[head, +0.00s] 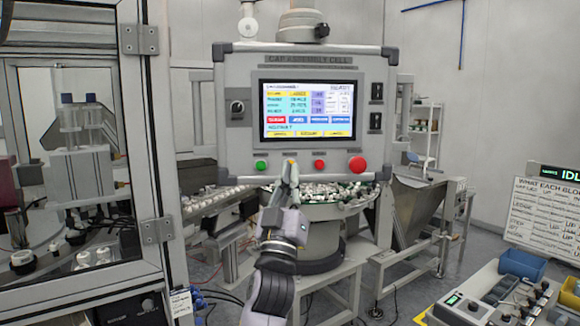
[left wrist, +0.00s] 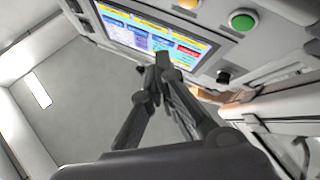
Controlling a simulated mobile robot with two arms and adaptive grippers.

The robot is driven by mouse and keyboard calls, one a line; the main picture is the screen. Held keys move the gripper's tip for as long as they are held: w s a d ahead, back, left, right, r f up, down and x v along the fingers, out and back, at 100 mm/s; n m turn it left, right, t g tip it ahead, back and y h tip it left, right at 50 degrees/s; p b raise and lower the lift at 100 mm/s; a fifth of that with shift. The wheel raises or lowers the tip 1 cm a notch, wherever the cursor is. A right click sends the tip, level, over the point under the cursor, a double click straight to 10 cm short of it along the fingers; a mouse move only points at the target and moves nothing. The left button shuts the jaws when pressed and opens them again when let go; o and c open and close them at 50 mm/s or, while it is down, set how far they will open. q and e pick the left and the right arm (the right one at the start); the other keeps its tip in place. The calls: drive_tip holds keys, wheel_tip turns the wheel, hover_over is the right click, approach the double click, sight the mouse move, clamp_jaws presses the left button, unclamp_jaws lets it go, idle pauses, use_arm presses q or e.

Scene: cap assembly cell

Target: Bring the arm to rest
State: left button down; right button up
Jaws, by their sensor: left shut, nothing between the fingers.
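My left gripper (head: 291,168) is in front of the lower edge of the control panel (head: 228,162) in the head view, between the green button (head: 261,166) and the red button (head: 319,165). Its fingers point up and are shut, with nothing between them. In the left wrist view the shut fingertips (left wrist: 162,65) appear just below the panel's lit screen (left wrist: 150,35); whether they touch the panel cannot be told. My right gripper is in neither view.
A larger red button (head: 357,164) sits at the panel's right. Behind my gripper is a round bowl of small parts (head: 325,210). A framed glass enclosure (head: 150,120) stands at left, a metal hopper (head: 402,225) at right. A bench control box (head: 475,306) is at lower right.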

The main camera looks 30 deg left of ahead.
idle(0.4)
